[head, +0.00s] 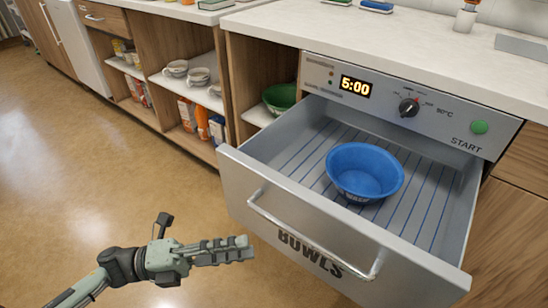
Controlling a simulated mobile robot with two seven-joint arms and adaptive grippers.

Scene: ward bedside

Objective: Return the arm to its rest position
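My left arm comes in from the lower left. Its gripper (238,249) is in front of the open drawer, left of the drawer's handle (312,236) and apart from it in the picture. Its fingers point right and overlap from this angle, so I cannot tell whether they are open or shut. I see nothing held in them. My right gripper is out of view.
The warming drawer (232,172), lettered BOWLS, is pulled out, with a blue bowl (364,172) inside. Its panel (440,118) reads 5:00. Shelves with cups (199,77) and a green bowl (279,97) stand behind. The floor (90,165) at left is clear.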

